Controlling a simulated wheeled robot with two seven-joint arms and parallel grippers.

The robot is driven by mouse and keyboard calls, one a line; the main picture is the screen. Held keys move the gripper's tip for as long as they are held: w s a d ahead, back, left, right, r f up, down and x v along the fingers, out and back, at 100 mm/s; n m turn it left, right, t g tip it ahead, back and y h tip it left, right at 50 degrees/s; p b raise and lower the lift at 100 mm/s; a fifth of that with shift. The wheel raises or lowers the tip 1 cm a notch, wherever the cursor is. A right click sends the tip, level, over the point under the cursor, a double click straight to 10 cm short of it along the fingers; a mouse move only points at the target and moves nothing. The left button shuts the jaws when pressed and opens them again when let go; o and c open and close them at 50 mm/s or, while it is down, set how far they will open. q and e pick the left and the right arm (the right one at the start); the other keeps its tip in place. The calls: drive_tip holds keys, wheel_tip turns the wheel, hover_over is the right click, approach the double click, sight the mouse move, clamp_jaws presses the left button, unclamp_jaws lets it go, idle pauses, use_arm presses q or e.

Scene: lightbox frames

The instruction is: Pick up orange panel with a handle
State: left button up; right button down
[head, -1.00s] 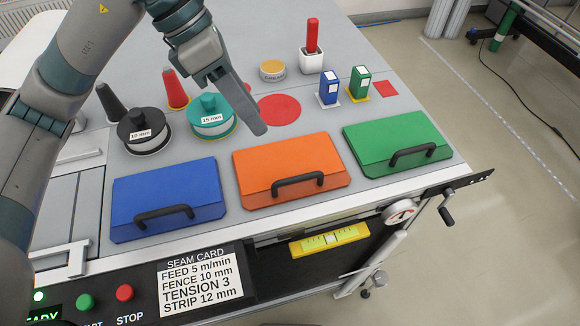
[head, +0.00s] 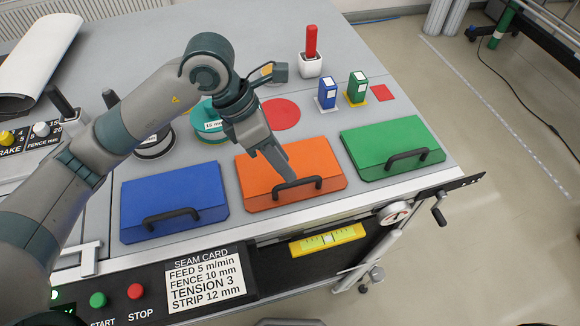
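The orange panel (head: 262,180) lies on the grey table between a blue and a green panel, with a black handle (head: 298,188) along its front part. My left gripper (head: 288,176) points down over the orange panel, with its fingertips at or just above the handle. Its fingers overlap in this view, so I cannot tell whether they are open or closed around the handle. The panel lies flat on the table. My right gripper is not in the head view.
The blue panel (head: 175,192) is to the left and the green panel (head: 385,145) to the right. Behind stand a teal reel (head: 207,113), blue and green bottles (head: 327,92), and a red-handled tool in a white cup (head: 310,62). The seam card (head: 204,278) is in front.

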use_arm(q)
drive_tip(key=shift+d+f, duration=0.1)
drive_tip(key=shift+f, duration=0.2)
drive_tip(key=shift+s+d+f+p, duration=0.15)
drive_tip(key=shift+d+f+p, duration=0.1)
drive_tip(key=shift+f+p, duration=0.25)
drive_tip(key=p+x, duration=0.2)
drive_tip(key=x, duration=0.1)
drive_tip(key=shift+f, duration=0.25)
drive_tip(key=shift+d+f, duration=0.1)
drive_tip(key=shift+f, duration=0.15)
clamp_jaws()
